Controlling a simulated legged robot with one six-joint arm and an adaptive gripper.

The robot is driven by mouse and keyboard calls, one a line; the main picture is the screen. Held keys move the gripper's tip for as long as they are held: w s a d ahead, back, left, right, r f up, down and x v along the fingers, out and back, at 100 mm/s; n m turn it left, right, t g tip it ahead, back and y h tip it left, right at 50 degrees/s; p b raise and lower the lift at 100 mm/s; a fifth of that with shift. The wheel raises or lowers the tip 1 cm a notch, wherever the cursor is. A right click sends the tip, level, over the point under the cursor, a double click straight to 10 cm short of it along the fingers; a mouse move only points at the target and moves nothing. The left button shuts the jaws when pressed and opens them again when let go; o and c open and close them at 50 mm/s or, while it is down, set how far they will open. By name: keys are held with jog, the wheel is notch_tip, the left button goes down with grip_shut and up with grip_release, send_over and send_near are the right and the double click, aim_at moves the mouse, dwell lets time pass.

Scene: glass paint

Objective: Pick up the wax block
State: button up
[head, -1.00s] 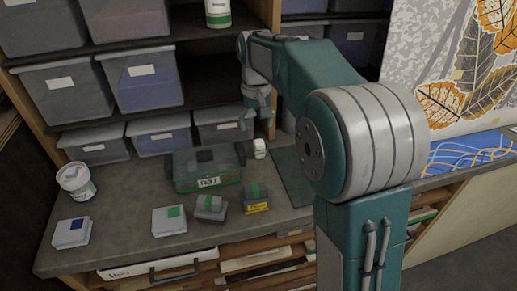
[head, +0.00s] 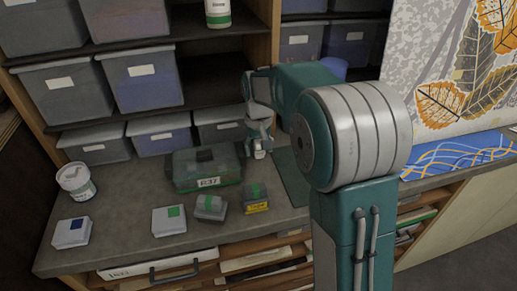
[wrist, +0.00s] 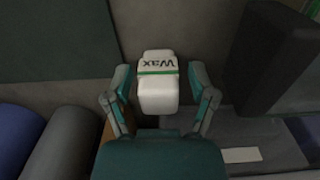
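The wax block (wrist: 158,92) is white, with a green band and the word "Wax", upside down in the wrist view. It stands between my two fingers, with a gap on each side. In the head view the wax block (head: 260,154) shows small and white on the counter, right of the green case, just under my gripper (head: 258,143). My gripper also shows in the wrist view (wrist: 159,78), open, with fingers on either side of the block. Its palm is close to the block's near end.
A green see-through case (head: 205,168) stands just left of the block. Small grey boxes (head: 210,207) and a white jar (head: 76,181) stand on the counter. A dark green mat (head: 290,175) lies to the right. Shelved bins (head: 160,136) are behind.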

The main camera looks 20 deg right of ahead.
aim_at(259, 142)
grip_shut()
jog(key=shift+r, duration=0.6)
notch_tip(259, 142, up, 2)
jog(key=shift+s+r, duration=0.15)
jog(key=shift+r, duration=0.05)
jog(key=s+r, duration=0.9)
jog(key=s, duration=0.4)
jog(key=shift+s+r, duration=0.2)
jog(key=shift+s, duration=0.15)
